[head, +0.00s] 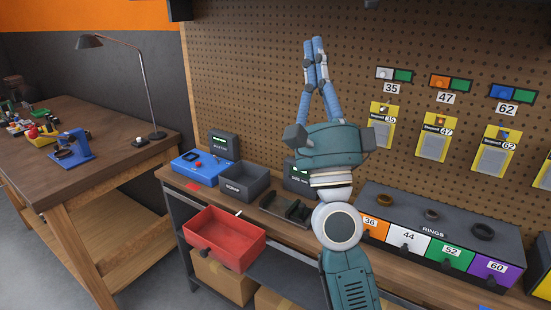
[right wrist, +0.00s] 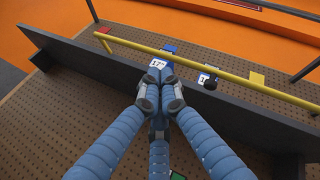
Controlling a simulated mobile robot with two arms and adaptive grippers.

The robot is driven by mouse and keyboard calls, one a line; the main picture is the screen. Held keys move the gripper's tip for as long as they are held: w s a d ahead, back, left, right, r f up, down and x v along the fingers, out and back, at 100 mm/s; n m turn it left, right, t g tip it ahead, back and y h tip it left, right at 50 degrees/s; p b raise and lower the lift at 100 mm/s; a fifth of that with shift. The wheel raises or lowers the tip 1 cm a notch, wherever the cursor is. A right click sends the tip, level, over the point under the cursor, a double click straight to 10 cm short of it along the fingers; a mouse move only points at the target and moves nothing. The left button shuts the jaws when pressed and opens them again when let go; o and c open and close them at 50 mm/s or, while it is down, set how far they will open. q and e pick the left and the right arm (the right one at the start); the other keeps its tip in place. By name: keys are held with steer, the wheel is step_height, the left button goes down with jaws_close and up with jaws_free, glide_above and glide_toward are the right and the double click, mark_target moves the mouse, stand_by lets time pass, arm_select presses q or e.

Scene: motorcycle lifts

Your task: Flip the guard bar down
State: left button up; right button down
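The guard bar, a long yellow rail (right wrist: 235,77), runs from upper left to lower right in the right wrist view, beyond a dark board edge. I do not see it in the head view. My right gripper (head: 313,62) points up in front of the pegboard, its blue fingers together and nothing visible between them. In the right wrist view my right gripper's fingertips (right wrist: 160,82) show just short of the bar, overlapping the dark board in the picture. I cannot tell if they touch anything. My left gripper is in neither view.
The pegboard (head: 250,75) stands behind my right arm. Below are a red bin (head: 225,238), a dark scrap bin (head: 244,182), a blue device (head: 200,167) and the rings box (head: 440,225). A wooden bench (head: 95,150) with a lamp stands left. Small blue tags (right wrist: 158,64) sit near the bar.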

steer(key=a+f+n+g+y, duration=0.3)
steer(key=f+n+g+y, duration=0.1)
steer(key=f+n, duration=0.3)
steer(key=a+f+n+g+y, duration=0.3)
steer(key=f+n, duration=0.4)
steer(key=f, duration=0.4)
steer(key=shift+s+a+f+g+y, duration=0.3)
steer(key=shift+g+y, duration=0.3)
steer(key=shift+g, duration=0.4)
